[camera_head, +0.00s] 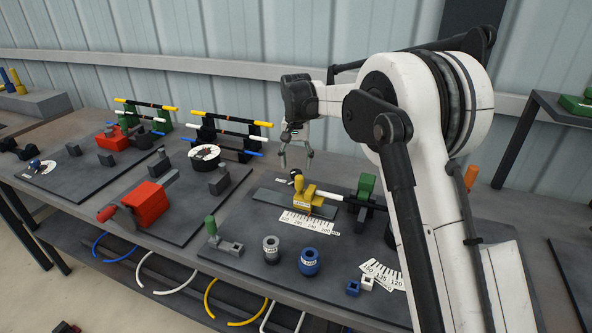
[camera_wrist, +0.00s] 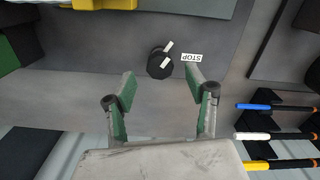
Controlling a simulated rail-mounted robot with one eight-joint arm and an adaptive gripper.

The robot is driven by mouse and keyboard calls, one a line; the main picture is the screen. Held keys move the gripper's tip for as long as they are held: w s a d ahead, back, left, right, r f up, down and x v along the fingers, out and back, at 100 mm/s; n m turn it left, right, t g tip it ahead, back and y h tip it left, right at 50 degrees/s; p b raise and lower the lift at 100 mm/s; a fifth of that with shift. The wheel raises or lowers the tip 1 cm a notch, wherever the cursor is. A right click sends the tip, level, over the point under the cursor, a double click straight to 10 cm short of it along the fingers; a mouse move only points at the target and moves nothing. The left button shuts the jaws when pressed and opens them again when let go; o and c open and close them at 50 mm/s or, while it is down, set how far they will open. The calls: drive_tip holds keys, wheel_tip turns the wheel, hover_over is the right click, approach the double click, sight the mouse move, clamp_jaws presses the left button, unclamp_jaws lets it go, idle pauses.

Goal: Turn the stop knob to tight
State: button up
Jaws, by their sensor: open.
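The stop knob (camera_wrist: 160,65) is black and round with white marks on top, in the upper middle of the wrist view. A white label reading STOP (camera_wrist: 191,57), upside down there, lies just right of it. In the head view the small dark knob (camera_head: 297,175) is behind the yellow block and partly hard to make out. My gripper (camera_head: 297,160) points down above the knob area, its fingers apart and empty. In the wrist view the two green-padded fingertips (camera_wrist: 162,87) are spread, with the knob beyond the gap between them; no contact shows.
A yellow block (camera_head: 312,197) with a number scale (camera_head: 308,222) stands in front of the knob. A green block (camera_head: 366,187) stands to the right. Grey (camera_head: 271,248) and blue (camera_head: 310,261) cylinders sit nearer the front. Coloured rods (camera_head: 235,137) on black stands are at the back left.

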sight(296, 171)
wheel_tip(296, 171, up, 9)
drive_tip(key=shift+f, duration=0.2)
idle(0.3)
